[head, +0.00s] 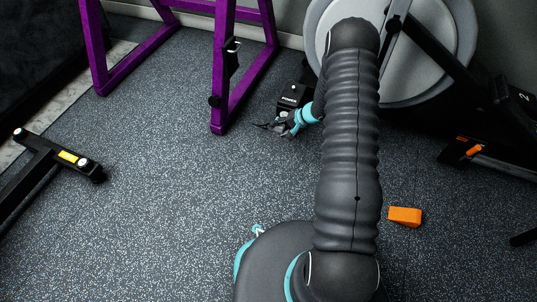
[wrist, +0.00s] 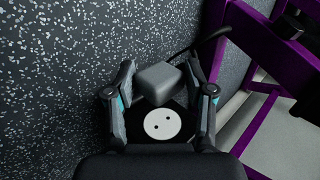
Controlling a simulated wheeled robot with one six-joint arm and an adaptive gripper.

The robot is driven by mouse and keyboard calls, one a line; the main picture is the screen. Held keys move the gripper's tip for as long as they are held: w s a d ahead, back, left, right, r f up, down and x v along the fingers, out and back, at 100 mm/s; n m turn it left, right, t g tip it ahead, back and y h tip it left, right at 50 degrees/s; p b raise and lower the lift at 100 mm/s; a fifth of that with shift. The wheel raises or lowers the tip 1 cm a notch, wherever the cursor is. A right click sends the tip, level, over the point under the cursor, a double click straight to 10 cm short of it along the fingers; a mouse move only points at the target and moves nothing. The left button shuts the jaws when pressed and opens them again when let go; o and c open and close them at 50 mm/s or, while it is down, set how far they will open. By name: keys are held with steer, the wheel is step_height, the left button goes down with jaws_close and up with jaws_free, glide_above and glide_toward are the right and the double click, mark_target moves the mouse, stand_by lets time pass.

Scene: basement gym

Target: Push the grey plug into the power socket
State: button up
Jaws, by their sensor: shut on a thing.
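The grey plug (wrist: 158,80) is a small block between the two fingers of my gripper (wrist: 160,76) in the wrist view. A dark cable runs from it to the upper right. The power socket (wrist: 163,124) shows as a white round face with two dark holes, just below the plug in that picture. The plug's pins are hidden, and the gap to the socket cannot be judged. In the head view my gripper (head: 287,124) is low by the black socket box (head: 293,97), and the plug is too small to make out clearly.
A purple rack (head: 222,70) stands left of the socket box. A machine with a large grey disc (head: 415,75) stands to the right. An orange wedge (head: 405,216) lies on the speckled floor. A black bar with a yellow label (head: 68,157) is at left. The middle-left floor is clear.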

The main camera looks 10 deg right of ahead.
steer(key=shift+w+d, duration=0.6)
steer(key=shift+w, duration=0.2)
steer(key=shift+w+d, duration=0.6)
steer(key=shift+w, duration=0.2)
steer(key=shift+w+d, duration=0.5)
steer(key=shift+w, duration=0.25)
stand_by(1.3)
steer(key=o, duration=1.3)
steer(key=shift+c, duration=0.2)
steer(key=v, duration=1.2)
steer(key=shift+s, duration=0.1)
